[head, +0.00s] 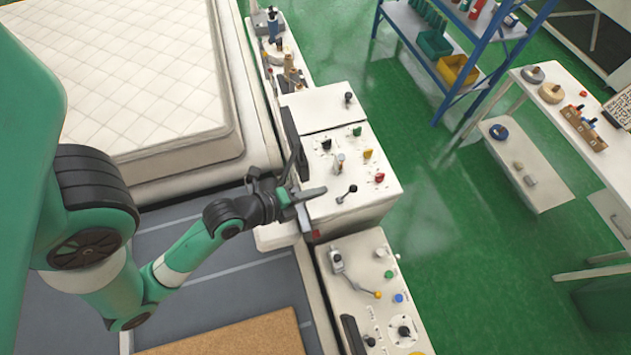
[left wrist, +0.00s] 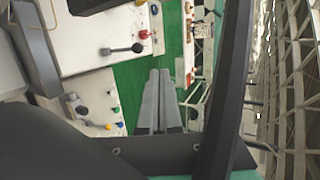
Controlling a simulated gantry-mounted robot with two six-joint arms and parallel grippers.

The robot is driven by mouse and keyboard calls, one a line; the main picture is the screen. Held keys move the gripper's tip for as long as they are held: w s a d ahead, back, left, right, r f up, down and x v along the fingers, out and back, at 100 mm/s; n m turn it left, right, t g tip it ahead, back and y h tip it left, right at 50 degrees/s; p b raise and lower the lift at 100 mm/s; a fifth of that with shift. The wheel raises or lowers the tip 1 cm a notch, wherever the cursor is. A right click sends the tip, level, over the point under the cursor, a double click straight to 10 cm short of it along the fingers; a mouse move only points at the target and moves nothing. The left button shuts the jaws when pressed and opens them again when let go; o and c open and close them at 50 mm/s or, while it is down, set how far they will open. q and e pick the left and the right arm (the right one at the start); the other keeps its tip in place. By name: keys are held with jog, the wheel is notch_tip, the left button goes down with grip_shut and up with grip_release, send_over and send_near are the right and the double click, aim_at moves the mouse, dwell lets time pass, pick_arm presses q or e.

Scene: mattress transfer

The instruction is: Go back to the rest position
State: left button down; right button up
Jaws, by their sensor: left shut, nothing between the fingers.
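My left gripper (head: 318,192) is at the left side of a white control box (head: 372,203) with levers and coloured knobs. Its fingers point to the right, over or beside the box's near part; I cannot tell if they touch it. In the left wrist view the two grey fingers (left wrist: 160,76) lie together, shut with nothing between them. A white quilted mattress (head: 130,75) lies at the upper left, apart from the gripper. My right gripper is not in view.
A lower control panel (head: 365,255) with a lever and buttons stands nearer. A brown board (head: 235,338) lies on the grey surface at the bottom. A blue shelf (head: 440,105) and white tables (head: 575,130) stand right, across open green floor (head: 450,240).

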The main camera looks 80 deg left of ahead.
pick_arm(q)
jog(key=shift+s+d+r, duration=0.1)
jog(key=shift+s+r, duration=0.05)
jog(key=shift+r, duration=0.15)
jog(key=w+d+r+m+t+h, duration=0.1)
jog(key=w+d+r+t, duration=0.15)
jog(key=w+r, duration=0.55)
jog(key=w+d+r+t+h, duration=0.1)
jog(key=w+d+r+t, duration=0.2)
jog(key=r, duration=0.9)
jog(key=w+d+r+m+t+h, duration=0.1)
jog(key=w+r+t, duration=0.4)
jog(key=r, duration=0.4)
jog(key=s+d+r+n+t+h, duration=0.1)
jog(key=d+r+n+t, duration=0.1)
jog(key=r+n, duration=0.6)
jog(key=s+d+r+n+t+h, duration=0.1)
jog(key=r+n, duration=0.8)
jog(key=r, duration=0.9)
jog(key=shift+s+d+t, duration=0.7)
jog(key=shift+d+t, duration=0.1)
jog(key=shift+t, duration=0.15)
